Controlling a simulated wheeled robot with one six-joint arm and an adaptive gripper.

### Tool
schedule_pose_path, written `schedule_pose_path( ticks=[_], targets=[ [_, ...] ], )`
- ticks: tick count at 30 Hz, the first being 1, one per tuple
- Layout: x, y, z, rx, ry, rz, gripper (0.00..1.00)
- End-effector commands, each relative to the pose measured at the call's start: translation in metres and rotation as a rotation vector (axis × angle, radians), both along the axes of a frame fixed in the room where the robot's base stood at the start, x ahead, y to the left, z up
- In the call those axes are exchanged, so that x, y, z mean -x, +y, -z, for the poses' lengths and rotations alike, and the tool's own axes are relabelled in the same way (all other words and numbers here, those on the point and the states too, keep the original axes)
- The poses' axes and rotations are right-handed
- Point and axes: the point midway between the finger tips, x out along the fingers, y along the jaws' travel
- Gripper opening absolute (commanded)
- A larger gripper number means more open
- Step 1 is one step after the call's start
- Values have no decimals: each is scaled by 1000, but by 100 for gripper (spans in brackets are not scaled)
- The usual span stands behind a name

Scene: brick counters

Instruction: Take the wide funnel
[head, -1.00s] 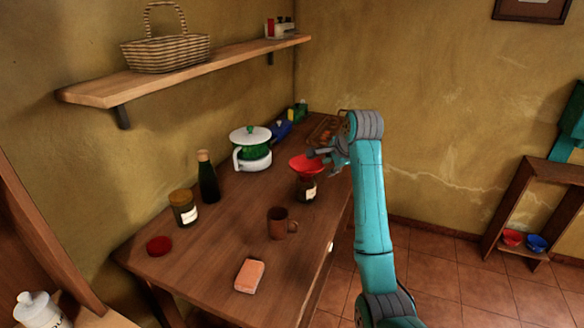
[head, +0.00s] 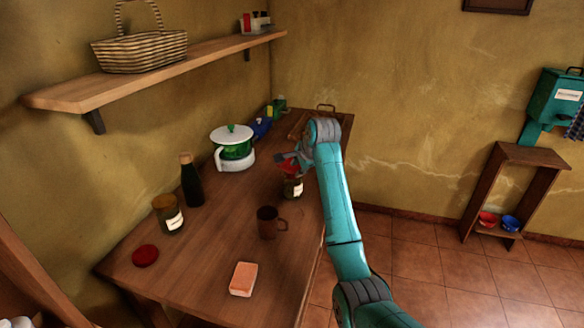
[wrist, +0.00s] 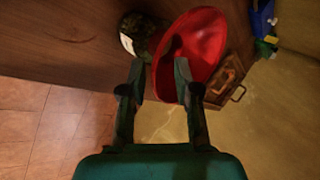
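The wide red funnel (head: 287,166) sits at the top of a dark jar with a pale label (head: 293,188) near the right edge of the wooden counter. My gripper (head: 298,157) is at the funnel and partly hides it. In the wrist view the funnel (wrist: 205,40) fills the upper middle, with the jar (wrist: 143,38) to its left. My gripper (wrist: 160,75) is open there, its two fingers apart, with the funnel's near edge showing between and beyond the tips. I cannot tell whether a finger touches it.
A brown mug (head: 267,222), an orange block (head: 243,279), a red lid (head: 145,256), a labelled jar (head: 168,214), a dark bottle (head: 191,180) and a white-and-green pot (head: 232,150) stand on the counter (head: 215,245). A wooden tray (wrist: 228,85) lies behind the funnel.

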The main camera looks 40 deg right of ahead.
Motion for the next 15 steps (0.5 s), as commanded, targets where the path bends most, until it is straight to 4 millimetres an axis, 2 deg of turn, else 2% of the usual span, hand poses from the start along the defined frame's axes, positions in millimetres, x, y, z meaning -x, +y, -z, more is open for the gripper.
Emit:
schedule_pose_path(
  ticks=[6, 15],
  targets=[
    [-15, -4, 21, 0, 1, 0, 31],
    [-17, -5, 24, 0, -1, 0, 31]
  ],
)
